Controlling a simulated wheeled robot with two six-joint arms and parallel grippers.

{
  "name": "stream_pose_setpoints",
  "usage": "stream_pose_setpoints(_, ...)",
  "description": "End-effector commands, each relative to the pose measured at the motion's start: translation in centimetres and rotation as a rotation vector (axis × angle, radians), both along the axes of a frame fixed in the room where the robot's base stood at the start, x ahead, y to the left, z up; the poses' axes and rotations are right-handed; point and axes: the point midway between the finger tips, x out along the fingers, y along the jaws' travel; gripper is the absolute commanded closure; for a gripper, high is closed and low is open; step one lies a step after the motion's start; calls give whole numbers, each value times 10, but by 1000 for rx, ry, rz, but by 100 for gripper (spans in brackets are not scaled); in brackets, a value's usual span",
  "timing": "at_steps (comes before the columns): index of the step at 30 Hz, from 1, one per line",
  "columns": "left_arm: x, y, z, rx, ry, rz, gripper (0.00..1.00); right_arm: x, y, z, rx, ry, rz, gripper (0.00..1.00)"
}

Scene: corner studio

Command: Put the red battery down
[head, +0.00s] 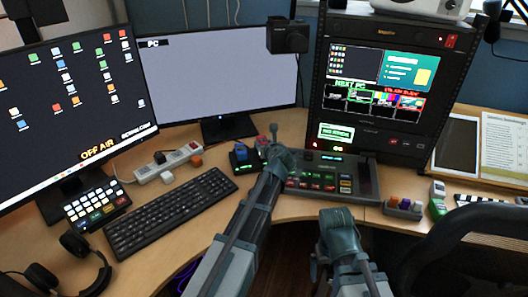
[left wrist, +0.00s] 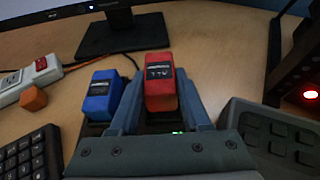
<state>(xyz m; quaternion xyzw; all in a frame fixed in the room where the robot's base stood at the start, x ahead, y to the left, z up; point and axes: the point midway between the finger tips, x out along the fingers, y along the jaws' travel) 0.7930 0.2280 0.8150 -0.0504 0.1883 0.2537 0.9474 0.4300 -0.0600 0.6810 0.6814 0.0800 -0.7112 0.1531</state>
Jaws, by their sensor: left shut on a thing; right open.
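The red battery (left wrist: 160,82) is upright between the two fingers of my left gripper (head: 273,136), which is shut on it. In the head view the red battery (head: 262,142) shows just left of the gripper, partly hidden by it. A blue battery (head: 241,152) stands to its left in a dark charger (head: 246,167); the blue battery also shows in the left wrist view (left wrist: 100,95). The red battery's lower end is hidden, so I cannot tell whether it touches the charger. My right gripper (head: 335,218) is open and empty near the desk's front edge.
A switcher panel (head: 330,180) lies right of my left gripper, with a rack (head: 378,90) behind. A monitor stand (head: 226,130) is behind the batteries. A power strip (head: 168,164) and keyboard (head: 172,212) lie left. Bare desk shows between the charger and monitor stand.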

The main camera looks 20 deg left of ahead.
Motion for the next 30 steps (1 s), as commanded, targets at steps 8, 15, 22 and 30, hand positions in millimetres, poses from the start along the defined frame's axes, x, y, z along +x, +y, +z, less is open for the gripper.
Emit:
stream_pose_setpoints(8,0,0,-21,0,-1,0,100,0,0,-21,0,0,0,3)
stream_pose_setpoints(15,0,0,-23,0,0,0,100,0,0,-23,0,0,0,3)
stream_pose_setpoints(22,0,0,-23,0,0,0,23,0,0,-23,0,0,0,3)
stream_pose_setpoints(30,0,0,-22,0,0,0,23,0,0,-22,0,0,0,3)
